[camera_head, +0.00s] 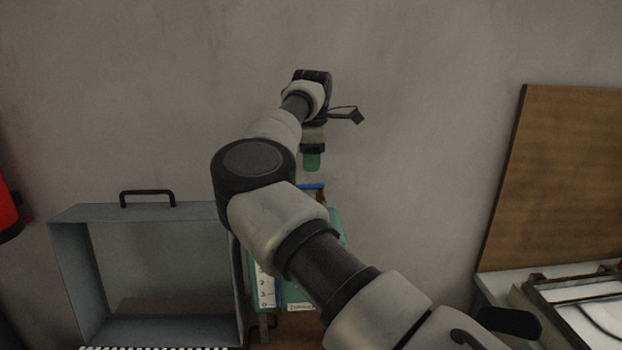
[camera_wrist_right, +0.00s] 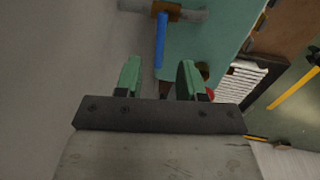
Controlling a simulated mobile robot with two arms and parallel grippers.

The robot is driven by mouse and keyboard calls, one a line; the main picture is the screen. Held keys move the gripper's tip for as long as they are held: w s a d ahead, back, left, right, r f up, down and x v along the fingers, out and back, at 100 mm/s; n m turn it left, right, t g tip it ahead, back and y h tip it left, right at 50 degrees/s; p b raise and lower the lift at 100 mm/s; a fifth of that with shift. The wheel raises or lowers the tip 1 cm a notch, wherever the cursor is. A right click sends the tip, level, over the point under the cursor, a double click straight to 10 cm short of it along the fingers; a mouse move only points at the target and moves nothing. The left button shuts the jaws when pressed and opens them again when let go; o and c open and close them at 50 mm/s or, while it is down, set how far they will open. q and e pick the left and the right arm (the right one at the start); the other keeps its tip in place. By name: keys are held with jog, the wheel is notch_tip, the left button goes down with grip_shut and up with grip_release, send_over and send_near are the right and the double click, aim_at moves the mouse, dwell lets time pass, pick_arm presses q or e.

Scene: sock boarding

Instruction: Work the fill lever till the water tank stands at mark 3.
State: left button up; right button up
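The fill lever is a blue bar (camera_head: 312,187) at the top of the teal water tank (camera_head: 338,222), partly behind my right arm. The lever (camera_wrist_right: 160,40) also shows in the right wrist view, on a brown pivot beside the teal face (camera_wrist_right: 205,50). A white scale strip (camera_head: 265,288) with small figures is on the tank's left side; the water level cannot be read. My right gripper (camera_head: 312,162) points down just above the lever. In the right wrist view its green fingers (camera_wrist_right: 158,80) are apart, with nothing between their tips; the lever's end is just beyond them. My left gripper is not in view.
A grey open-fronted box (camera_head: 70,270) with a black handle stands left of the tank. A brown board (camera_head: 555,170) leans on the wall at right, behind a pale tray-like unit (camera_head: 560,290). A red object (camera_head: 8,210) is at the left edge. The wall is close behind.

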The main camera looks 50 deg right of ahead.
jog(key=shift+s+a+r, duration=0.15)
jog(key=shift+s+r, duration=0.05)
jog(key=shift+r, duration=0.9)
jog(key=shift+s+a+r, duration=0.15)
jog(key=shift+r, duration=0.9)
